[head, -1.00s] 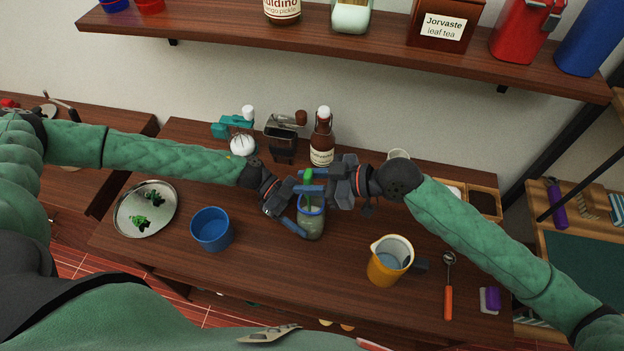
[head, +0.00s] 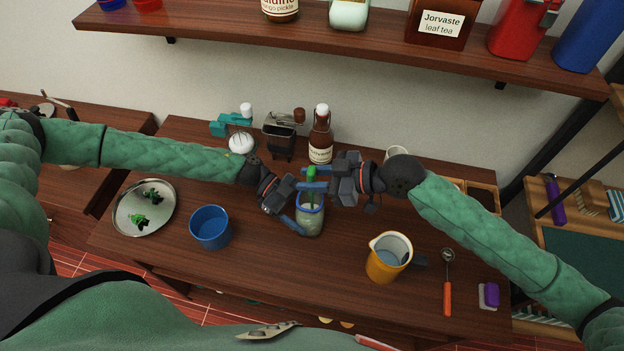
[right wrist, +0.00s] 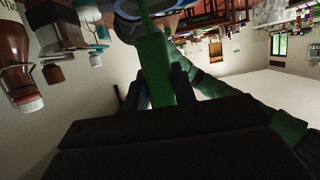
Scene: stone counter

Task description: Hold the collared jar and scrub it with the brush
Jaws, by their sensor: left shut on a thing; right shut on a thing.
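The collared jar (head: 310,222) is a greenish glass jar with a blue collar around its mouth, near the middle of the wooden table. My left gripper (head: 300,211) is shut on the jar from the left, near its collar. The brush (head: 311,174) has a green handle that stands upright over the jar's mouth. My right gripper (head: 318,180) is shut on this handle from the right, above the left gripper. In the right wrist view the green handle (right wrist: 154,65) runs between the fingers toward the blue collar (right wrist: 190,18). The brush's lower end is hidden.
A blue bowl (head: 210,228) and a silver plate (head: 146,208) with green bits lie left. An orange pitcher (head: 386,262), an orange-handled spoon (head: 447,285) and a purple-topped sponge (head: 489,295) lie right. A brown bottle (head: 320,140) stands behind the grippers.

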